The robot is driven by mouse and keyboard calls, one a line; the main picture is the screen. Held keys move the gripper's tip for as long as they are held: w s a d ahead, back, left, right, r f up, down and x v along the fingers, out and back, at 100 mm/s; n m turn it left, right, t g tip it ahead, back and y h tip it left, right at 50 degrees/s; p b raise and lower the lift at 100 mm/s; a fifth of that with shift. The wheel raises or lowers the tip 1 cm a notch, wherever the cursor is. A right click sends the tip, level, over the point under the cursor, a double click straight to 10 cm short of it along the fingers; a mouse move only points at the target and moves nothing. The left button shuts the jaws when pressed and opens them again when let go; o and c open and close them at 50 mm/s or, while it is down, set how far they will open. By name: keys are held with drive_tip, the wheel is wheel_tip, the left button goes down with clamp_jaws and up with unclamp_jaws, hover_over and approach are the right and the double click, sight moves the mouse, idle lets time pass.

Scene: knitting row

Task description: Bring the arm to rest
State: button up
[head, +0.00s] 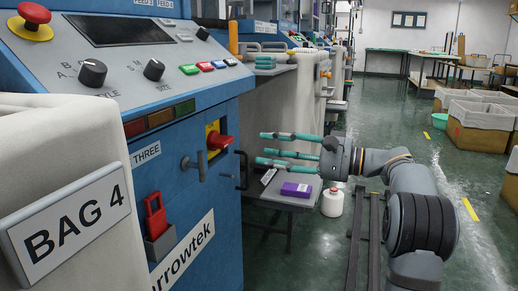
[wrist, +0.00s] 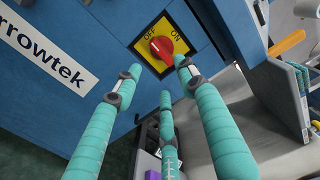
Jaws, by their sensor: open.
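My gripper (head: 270,150) has teal-wrapped fingers and reaches left from my arm (head: 415,215), in front of the blue machine (head: 200,190). It is open with nothing between the fingers. In the wrist view, the spread fingers of my gripper (wrist: 160,78) point toward a red rotary switch (wrist: 161,47) on a yellow OFF/ON plate. In the head view, the red switch (head: 218,142) sits on the machine's side, left of the fingertips with a gap between. The arm is extended out over the aisle side of the machine.
A small grey side table (head: 270,196) below my gripper holds a purple box (head: 297,189). A white bottle (head: 332,202) stands right of it. Bins (head: 480,135) line the right side. The green aisle floor (head: 400,120) beyond is open.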

sight(229, 145)
drive_tip(key=x, duration=1)
drive_tip(key=shift+w+a, duration=0.1)
drive_tip(key=shift+a, duration=0.2)
drive_tip(key=shift+r, duration=0.1)
drive_tip(key=shift+d, duration=0.1)
drive_tip(key=v, duration=1.2)
drive_tip(key=x, duration=1.2)
drive_tip(key=shift+r+p, duration=0.1)
drive_tip(key=shift+p, duration=0.3)
drive_tip(key=shift+r+m+p, duration=0.1)
drive_tip(key=shift+m+p, duration=0.9)
drive_tip(key=shift+f+m, duration=0.25)
drive_tip(key=shift+m, duration=0.15)
